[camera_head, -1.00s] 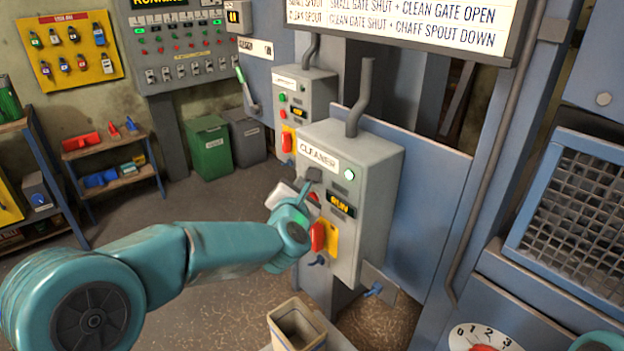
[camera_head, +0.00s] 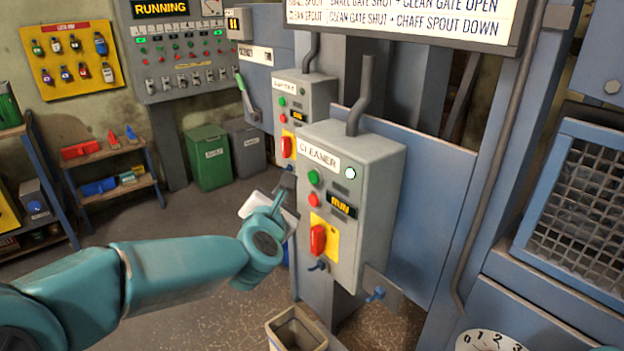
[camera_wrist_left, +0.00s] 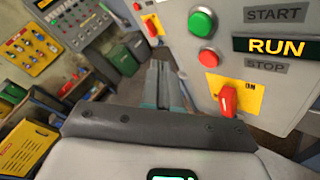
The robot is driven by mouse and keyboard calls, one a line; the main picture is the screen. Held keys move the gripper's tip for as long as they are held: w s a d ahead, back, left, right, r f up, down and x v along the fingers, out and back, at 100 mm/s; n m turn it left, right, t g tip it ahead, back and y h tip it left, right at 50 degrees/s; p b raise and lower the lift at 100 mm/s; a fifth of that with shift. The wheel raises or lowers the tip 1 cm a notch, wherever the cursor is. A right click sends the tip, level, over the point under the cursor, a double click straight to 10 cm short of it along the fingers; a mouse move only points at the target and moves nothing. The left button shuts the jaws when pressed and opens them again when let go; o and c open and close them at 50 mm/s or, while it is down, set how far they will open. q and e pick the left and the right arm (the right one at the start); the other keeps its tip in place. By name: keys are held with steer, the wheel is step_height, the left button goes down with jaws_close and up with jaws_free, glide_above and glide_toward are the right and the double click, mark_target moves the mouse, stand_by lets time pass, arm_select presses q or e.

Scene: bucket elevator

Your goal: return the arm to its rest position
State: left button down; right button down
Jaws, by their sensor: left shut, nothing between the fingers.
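My left arm comes in from the left in the head view. Its gripper (camera_head: 287,182) is shut and empty, just left of the grey CLEANER control box (camera_head: 358,185) and apart from its buttons. In the left wrist view the shut fingers (camera_wrist_left: 166,85) point ahead beside the box, with nothing between them. The box shows a green button (camera_head: 313,177), a red button (camera_head: 313,201), a lit RUN display (camera_head: 341,206) and a red switch (camera_head: 318,240) on a yellow plate. My right gripper is not in view.
A second control box (camera_head: 303,105) stands behind the first. A beige open bin (camera_head: 297,333) is below. A green bin (camera_head: 209,158) and a shelf (camera_head: 118,187) stand at the back left. A mesh panel (camera_head: 580,205) is at the right. The floor at left is open.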

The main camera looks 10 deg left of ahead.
arm_select(q)
steer(key=s+a+f+m+g+h, duration=0.1)
steer(key=s+f+m+g, duration=0.25)
steer(key=f, duration=1.25)
steer(key=s+a+f+m+g, duration=0.15)
steer(key=s+f+g, duration=0.25)
steer(key=f, duration=1.3)
steer(key=s+d+f+m+g+h, duration=0.2)
steer(key=s+d+f+m, duration=0.1)
steer(key=s+f+m, duration=0.4)
steer(key=s+d+f+m+g+h, duration=0.1)
steer(key=s+d+f+m+g, duration=0.15)
steer(key=s+f, duration=0.5)
steer(key=s+d+r+m+g+h, duration=0.1)
steer(key=s+d+m+g+h, duration=0.1)
steer(key=s+m, duration=1)
steer(key=shift+d+m+g, duration=0.75)
steer(key=shift+d+g, duration=0.15)
steer(key=shift+d, duration=0.25)
